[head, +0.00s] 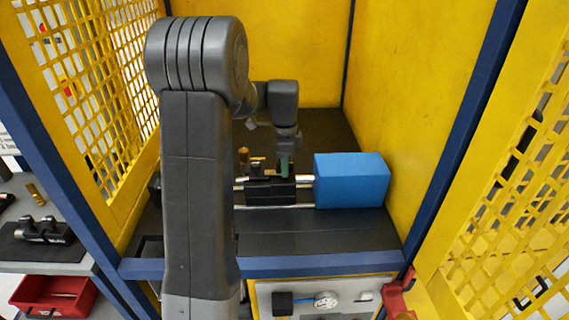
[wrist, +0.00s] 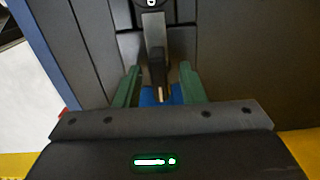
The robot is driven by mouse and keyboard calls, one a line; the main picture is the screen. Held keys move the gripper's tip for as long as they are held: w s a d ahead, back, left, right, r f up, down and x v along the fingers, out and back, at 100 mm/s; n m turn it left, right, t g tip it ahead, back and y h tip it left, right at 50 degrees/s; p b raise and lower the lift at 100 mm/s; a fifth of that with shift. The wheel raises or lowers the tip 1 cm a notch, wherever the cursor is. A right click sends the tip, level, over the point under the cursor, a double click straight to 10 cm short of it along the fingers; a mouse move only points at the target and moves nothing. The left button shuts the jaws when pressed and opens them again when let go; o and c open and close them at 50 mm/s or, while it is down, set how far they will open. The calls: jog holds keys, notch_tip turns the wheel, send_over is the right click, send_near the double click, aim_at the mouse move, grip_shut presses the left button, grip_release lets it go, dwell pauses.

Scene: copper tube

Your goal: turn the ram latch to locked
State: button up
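The ram is a blue block (head: 350,180) at the right of a black fixture (head: 270,190) on silver rods, inside the yellow cell. In the wrist view a dark lever (wrist: 158,62), which looks like the latch, lies on a light strip (wrist: 153,28) with a small round mark at its top end. My gripper (wrist: 160,72) has its two green fingers apart, one on each side of the lever, with gaps showing. In the head view my gripper (head: 285,165) is low over the fixture, just left of the blue block. The latch is hidden there.
Yellow walls and mesh panels (head: 100,80) close in both sides. Brass-coloured parts (head: 244,155) stand left of my gripper. A front panel with a gauge (head: 326,300) sits below the blue front rail (head: 300,266). A red bin (head: 55,296) is outside, lower left.

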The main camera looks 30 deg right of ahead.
notch_tip(320, 180, up, 14)
jog(key=b, duration=0.1)
jog(key=shift+f, duration=0.15)
dwell(0.4)
dwell(0.4)
notch_tip(320, 180, down, 14)
jog(key=shift+r+p, duration=0.1)
jog(key=shift+p, duration=0.35)
dwell(0.4)
